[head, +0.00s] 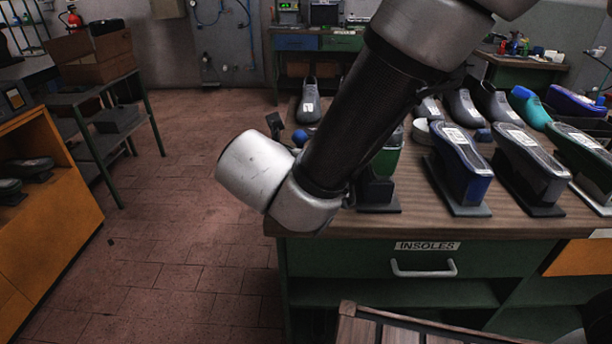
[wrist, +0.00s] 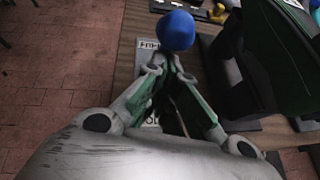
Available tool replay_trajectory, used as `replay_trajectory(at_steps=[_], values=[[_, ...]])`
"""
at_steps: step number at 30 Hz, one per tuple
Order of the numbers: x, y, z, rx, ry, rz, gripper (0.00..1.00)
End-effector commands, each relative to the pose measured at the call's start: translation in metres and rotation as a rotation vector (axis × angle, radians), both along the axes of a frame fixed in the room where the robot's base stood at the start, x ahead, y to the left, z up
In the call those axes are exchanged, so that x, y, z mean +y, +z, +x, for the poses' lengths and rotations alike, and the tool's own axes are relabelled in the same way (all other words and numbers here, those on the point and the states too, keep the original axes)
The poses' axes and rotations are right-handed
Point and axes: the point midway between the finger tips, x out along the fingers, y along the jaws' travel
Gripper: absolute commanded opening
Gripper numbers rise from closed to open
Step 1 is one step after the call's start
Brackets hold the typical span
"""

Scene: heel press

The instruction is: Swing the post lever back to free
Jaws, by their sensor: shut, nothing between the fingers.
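The post lever shows as a round blue knob (wrist: 176,30) just beyond my fingertips in the wrist view. Its stem and pivot are mostly hidden. In the head view the blue knob (head: 299,137) shows at the left edge of my arm, near the bench's left end. My gripper (wrist: 165,70) is shut and empty, with its fingertips pointing toward the knob. I cannot tell whether they touch it. A pale label plate (wrist: 148,44) with partly readable letters lies beside the knob. In the head view my gripper is hidden behind my arm.
The wooden bench (head: 408,216) has a drawer marked INSOLES (head: 427,246). Shoe forms on stands, such as a blue one (head: 462,170), crowd the bench to the right. A large dark green form (wrist: 265,55) stands close right of my gripper.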

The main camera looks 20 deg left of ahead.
Motion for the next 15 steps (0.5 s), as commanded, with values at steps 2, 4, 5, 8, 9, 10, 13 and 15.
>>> replay_trajectory(at_steps=[2,4,5,8,9,10,13,15], values=[[0.007,0.007,0.007,0.064,-0.004,-0.007,0.00],[0.010,0.012,0.014,0.130,-0.004,-0.021,0.00],[0.011,0.013,0.017,0.156,-0.004,-0.027,0.00],[0.014,0.018,0.026,0.250,-0.005,-0.049,0.00],[0.015,0.019,0.030,0.286,-0.004,-0.058,0.00],[0.016,0.020,0.033,0.315,-0.004,-0.064,0.00],[0.019,0.024,0.043,0.404,-0.004,-0.086,0.00],[0.021,0.025,0.050,0.464,-0.004,-0.101,0.00]])
